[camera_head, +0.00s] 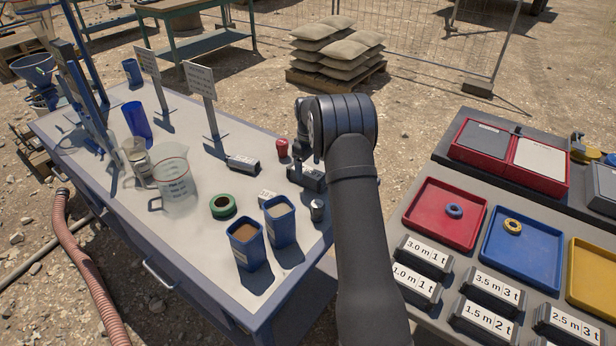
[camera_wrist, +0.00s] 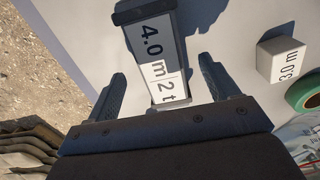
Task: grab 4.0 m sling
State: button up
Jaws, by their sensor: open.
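The 4.0 m sling tag is a dark block with a white label reading "4.0 m 2 t" (camera_wrist: 152,45) in the wrist view. It lies on the pale table top (camera_wrist: 225,25). My gripper (camera_wrist: 162,66) is open, with one finger on each side of the label's near end. The jaws look empty, and I cannot tell whether they touch the block. In the head view a dark block (camera_head: 313,179) sits by the table's right edge, partly hidden by my arm; its label is not readable there.
A small white-labelled block (camera_wrist: 284,58) and a green ring (camera_head: 222,206) lie close by. Blue cups (camera_head: 246,245), a red knob (camera_head: 282,148) and another dark block (camera_head: 243,163) stand around. Several labelled blocks and trays (camera_head: 445,213) fill the right bench.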

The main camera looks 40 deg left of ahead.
aim_at(308, 171)
notch_tip(308, 171, down, 3)
jog(key=shift+f, duration=0.1)
jog(key=c, duration=1.3)
